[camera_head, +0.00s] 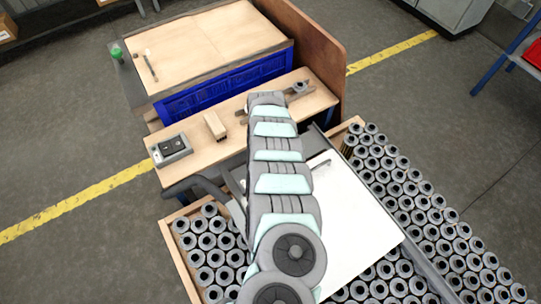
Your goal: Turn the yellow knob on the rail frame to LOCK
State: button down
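I cannot make out a yellow knob in the head view. A dark rail (424,262) runs along the right side of a white panel (362,232); it may be part of the rail frame. My own grey and teal arm reaches up the middle of the view and covers part of the panel and the wooden bench behind it. My gripper does not show; the far end of the arm hides whatever is beyond it.
Crates with many grey filter cartridges (208,241) stand at left and right. The wooden bench (188,131) bears a grey box with dark switches (171,146), a small wooden block (215,126) and a metal fitting (299,87). A blue-fronted cabinet (226,85) stands behind.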

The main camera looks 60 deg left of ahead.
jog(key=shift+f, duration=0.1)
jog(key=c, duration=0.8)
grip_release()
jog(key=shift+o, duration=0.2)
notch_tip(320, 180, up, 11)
jog(key=p, duration=0.4)
